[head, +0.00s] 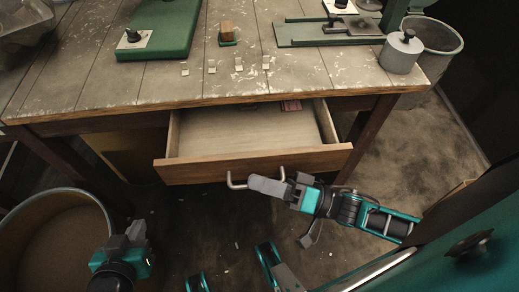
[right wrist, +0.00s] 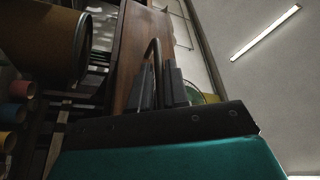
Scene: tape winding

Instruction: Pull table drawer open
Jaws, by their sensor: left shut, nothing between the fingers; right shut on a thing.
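The wooden table drawer (head: 252,166) is pulled out from under the worn table (head: 200,85), with its pale inside showing. My right gripper (head: 262,186) is shut on the metal drawer handle (head: 232,181) at the drawer's front. In the right wrist view the handle (right wrist: 153,50) rises from between the fingers (right wrist: 163,90), beside the drawer front (right wrist: 130,55). My left gripper (head: 136,233) is shut and empty at the lower left, beside a round bin and apart from the drawer.
The round brown bin (head: 55,245) stands at the lower left. On the table are a green board (head: 160,30), a wooden block (head: 226,28), several small pale pieces (head: 238,64) and a grey cylinder (head: 401,52). A mesh bin (head: 436,40) stands at the right. The floor before the drawer is mostly clear.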

